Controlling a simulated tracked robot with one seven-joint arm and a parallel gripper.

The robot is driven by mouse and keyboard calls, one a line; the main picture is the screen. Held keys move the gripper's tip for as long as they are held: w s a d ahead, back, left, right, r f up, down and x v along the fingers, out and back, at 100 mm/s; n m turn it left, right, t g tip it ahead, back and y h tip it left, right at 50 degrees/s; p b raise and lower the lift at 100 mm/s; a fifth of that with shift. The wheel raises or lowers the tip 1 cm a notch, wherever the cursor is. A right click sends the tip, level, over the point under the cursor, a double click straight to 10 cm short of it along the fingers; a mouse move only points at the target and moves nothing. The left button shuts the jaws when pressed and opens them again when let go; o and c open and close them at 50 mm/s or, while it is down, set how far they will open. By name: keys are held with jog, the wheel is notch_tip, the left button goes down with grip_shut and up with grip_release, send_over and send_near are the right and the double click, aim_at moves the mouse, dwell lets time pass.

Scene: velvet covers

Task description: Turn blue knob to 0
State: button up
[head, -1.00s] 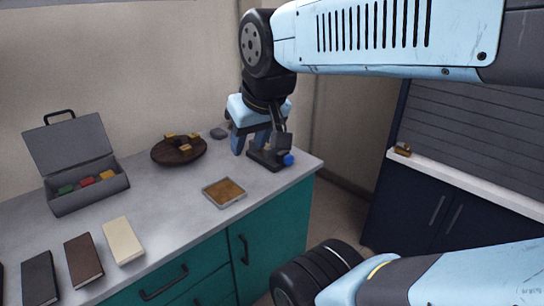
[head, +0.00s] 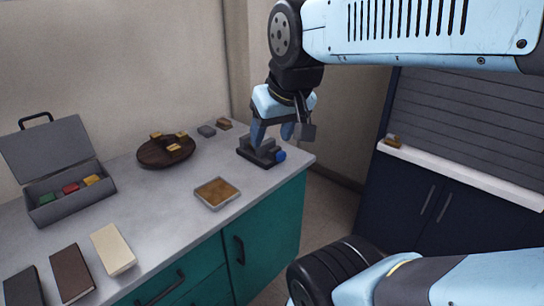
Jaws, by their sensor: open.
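The blue knob (head: 280,155) sits on the right side of a dark stepped block (head: 257,152) near the counter's right end. Its dial marks are too small to read. One finger is over the block's left part and the other is above the knob. I see no contact with the knob, though the exact gap is hard to tell.
The grey counter (head: 150,205) carries an open toolbox (head: 70,190), a round wooden tray (head: 150,155) with yellowish blocks, a square tray (head: 217,192) and several books (head: 113,249). Two small blocks lie at the back. A white ledge (head: 460,177) stands across a gap at right.

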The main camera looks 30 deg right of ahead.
jog(key=o, duration=0.3)
jog(key=w+f+m+g+y, duration=0.4)
jog(key=w+f+m+y, duration=0.2)
jog(key=w+f+m, duration=0.2)
notch_tip(320, 180, down, 3)
jog(key=shift+d+r+g, duration=0.15)
jog(key=shift+d+g, duration=0.05)
jog(key=shift+g, duration=0.1)
jog(key=m+t, duration=1.6)
jog(key=m, duration=1.1)
send_near(283, 158)
jog(key=x, duration=0.9)
jog(key=shift+w, duration=0.2)
